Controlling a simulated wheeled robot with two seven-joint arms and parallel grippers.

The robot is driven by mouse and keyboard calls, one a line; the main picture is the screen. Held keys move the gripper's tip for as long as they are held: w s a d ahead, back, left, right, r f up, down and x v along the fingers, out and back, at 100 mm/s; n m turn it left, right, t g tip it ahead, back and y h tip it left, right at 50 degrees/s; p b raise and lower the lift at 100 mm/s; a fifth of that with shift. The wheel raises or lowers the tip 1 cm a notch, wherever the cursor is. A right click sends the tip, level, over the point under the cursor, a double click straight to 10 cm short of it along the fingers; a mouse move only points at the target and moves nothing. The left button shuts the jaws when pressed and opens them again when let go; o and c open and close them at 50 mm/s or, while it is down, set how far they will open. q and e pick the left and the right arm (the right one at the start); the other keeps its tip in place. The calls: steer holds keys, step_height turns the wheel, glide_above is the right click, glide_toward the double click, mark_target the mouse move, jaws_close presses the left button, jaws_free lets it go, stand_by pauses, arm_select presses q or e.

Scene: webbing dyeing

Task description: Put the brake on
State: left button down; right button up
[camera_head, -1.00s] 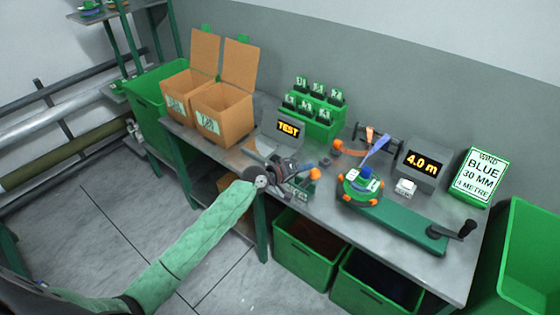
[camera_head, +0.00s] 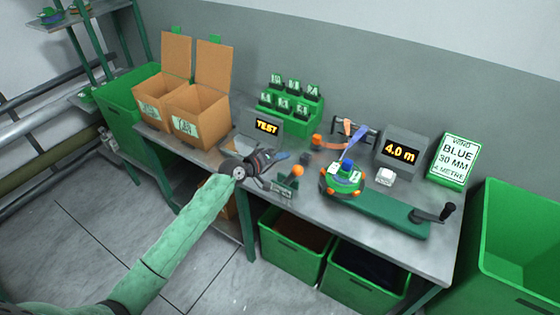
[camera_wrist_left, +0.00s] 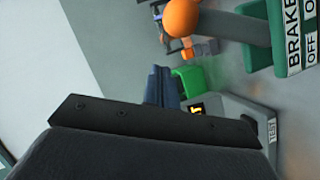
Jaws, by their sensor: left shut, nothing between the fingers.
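The brake is a lever with an orange ball knob (camera_head: 297,170) on a green base with a label (camera_head: 282,191), at the table's front edge. In the left wrist view the orange knob (camera_wrist_left: 183,17) sits on a thick grey lever. The label (camera_wrist_left: 302,40) beside it reads BRAKE, OFF and a partly cut-off second word. I cannot tell at which mark the lever stands. My left gripper (camera_head: 281,157) is shut and empty, just left of and behind the knob, apart from it. Its fingertips (camera_wrist_left: 162,75) show together in the wrist view. My right gripper is not in view.
A TEST display (camera_head: 267,126) and green bins with labelled cards (camera_head: 291,105) stand behind the gripper. The winder (camera_head: 343,180) with its green arm and crank (camera_head: 446,211) is to the right. Cardboard boxes (camera_head: 198,125) stand left. Green crates (camera_head: 292,243) sit below the table.

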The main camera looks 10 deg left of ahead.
arm_select(q)
steer(key=b+v, duration=0.4)
steer(key=v, duration=0.6)
steer(key=shift+r, duration=0.35)
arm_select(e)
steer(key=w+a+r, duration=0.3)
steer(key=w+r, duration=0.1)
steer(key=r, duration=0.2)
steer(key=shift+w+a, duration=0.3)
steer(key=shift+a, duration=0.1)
arm_select(q)
steer(key=shift+a, duration=0.1)
